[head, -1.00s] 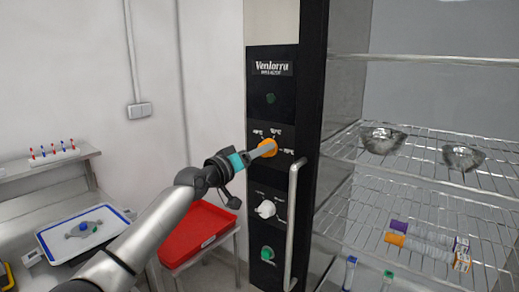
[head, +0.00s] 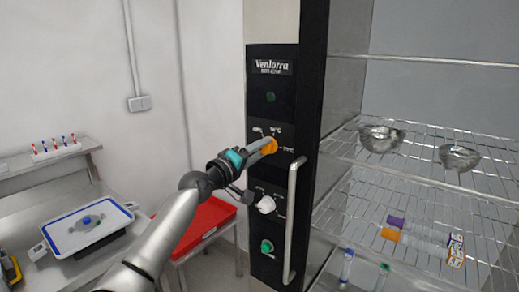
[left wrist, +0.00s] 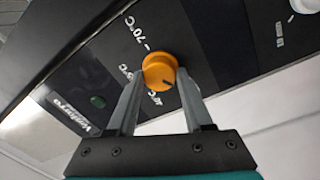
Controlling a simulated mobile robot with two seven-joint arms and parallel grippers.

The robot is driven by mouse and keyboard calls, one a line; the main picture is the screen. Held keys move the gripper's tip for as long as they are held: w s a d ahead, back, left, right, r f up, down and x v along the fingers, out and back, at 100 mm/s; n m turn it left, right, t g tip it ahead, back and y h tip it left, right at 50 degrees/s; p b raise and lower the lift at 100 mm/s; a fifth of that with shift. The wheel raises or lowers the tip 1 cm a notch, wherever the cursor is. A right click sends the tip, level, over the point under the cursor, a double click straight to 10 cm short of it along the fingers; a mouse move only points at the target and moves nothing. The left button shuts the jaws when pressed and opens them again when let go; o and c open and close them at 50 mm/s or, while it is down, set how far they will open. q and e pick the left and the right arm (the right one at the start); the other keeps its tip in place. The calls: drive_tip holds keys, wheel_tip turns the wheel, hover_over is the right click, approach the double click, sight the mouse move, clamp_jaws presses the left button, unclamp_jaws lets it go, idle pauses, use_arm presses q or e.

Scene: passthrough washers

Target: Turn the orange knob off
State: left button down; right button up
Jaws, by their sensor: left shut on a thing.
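The orange knob (head: 268,146) sits on the black control panel, with temperature marks around it. In the left wrist view the orange knob (left wrist: 159,71) has a dark pointer line towards its lower right side. My left gripper (head: 262,149) reaches the knob from the left, its fingers (left wrist: 160,88) on either side of it and shut on it. The fingers hide part of the knob in the head view. My right gripper is not in view.
Below are a white knob (head: 266,205) and a green button (head: 267,246). A vertical metal handle (head: 292,220) stands close to the right. Wire shelves (head: 440,165) hold metal bowls and tubes. A red tray (head: 205,222) lies on the left.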

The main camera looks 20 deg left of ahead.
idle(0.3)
use_arm(q)
drive_tip(key=shift+c, duration=1.5)
unclamp_jaws()
drive_tip(key=shift+s+a+f, duration=0.1)
drive_tip(key=shift+s+a, duration=0.05)
drive_tip(key=shift+s, duration=0.3)
drive_tip(key=r+b+v, duration=0.1)
drive_tip(key=v, duration=1.3)
drive_tip(key=shift+f, duration=0.35)
drive_tip(key=shift+s+a, duration=0.1)
